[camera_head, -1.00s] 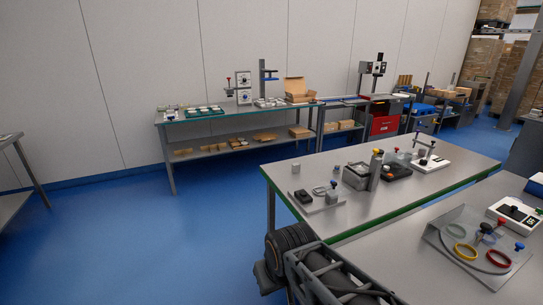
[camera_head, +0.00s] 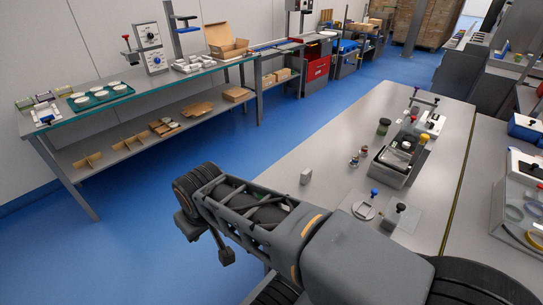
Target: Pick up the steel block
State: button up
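A small grey block (camera_head: 305,177), which looks like the steel block, stands on the near grey table (camera_head: 335,150), close to its left edge. Bare tabletop lies around it. My arm stretches across the lower middle of the view, in front of the table. Its far end hangs over the blue floor, left of the block and apart from it. A small dark part (camera_head: 226,257) below the arm may be my gripper; its fingers cannot be made out. I see nothing held there.
Right of the block stand a grey bin (camera_head: 397,168) with items in it, a dark jar (camera_head: 384,126) and a blue-knobbed fixture (camera_head: 373,193). A long bench (camera_head: 160,95) with a lower shelf runs along the wall. Blue floor (camera_head: 240,145) lies open between.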

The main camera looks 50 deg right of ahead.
aim_at(305, 175)
jog(key=i, duration=2.55)
jog(key=z, duration=4.4)
jog(key=i, duration=0.5)
